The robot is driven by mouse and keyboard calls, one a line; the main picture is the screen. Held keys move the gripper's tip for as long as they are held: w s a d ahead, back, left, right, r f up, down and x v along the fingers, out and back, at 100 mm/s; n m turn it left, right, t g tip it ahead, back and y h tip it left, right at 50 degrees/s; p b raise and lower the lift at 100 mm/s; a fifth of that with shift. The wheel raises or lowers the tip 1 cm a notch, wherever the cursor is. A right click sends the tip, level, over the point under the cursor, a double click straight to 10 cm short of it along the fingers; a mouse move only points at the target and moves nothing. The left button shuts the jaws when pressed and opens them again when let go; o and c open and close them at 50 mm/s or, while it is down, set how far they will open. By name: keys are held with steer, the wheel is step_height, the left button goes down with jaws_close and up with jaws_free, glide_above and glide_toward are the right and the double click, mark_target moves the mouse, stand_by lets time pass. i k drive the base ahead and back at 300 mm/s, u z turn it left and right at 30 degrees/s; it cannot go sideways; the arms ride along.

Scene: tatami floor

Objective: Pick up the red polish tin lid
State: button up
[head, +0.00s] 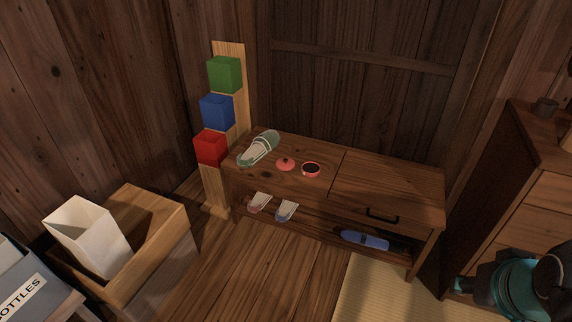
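The red polish tin lid (286,164) lies on top of the wooden bench, a small round red piece with what looks like a small knob on top. Just right of it, apart from it, stands the open red tin (311,174) with a dark inside. A green and white shoe (259,148) lies to the left of the lid, near the bench's left end. Part of my arm, teal and black, shows at the lower right, far from the lid. My gripper's fingers are not in view.
The wooden bench (385,188) has a dark handle and a lower shelf holding slippers (286,211) and a blue item (364,240). Green, blue and red boxes (210,147) stand on a post at left. A wooden crate (160,227) holds a white bag. A cabinet (535,200) stands right.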

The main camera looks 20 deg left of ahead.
mark_target(285, 163)
steer(key=u, duration=0.5)
steer(key=k, duration=0.6)
steer(key=u, duration=1.1)
steer(key=i, duration=1.4)
steer(key=z, duration=0.6)
steer(key=i, duration=0.55)
steer(key=z, duration=0.4)
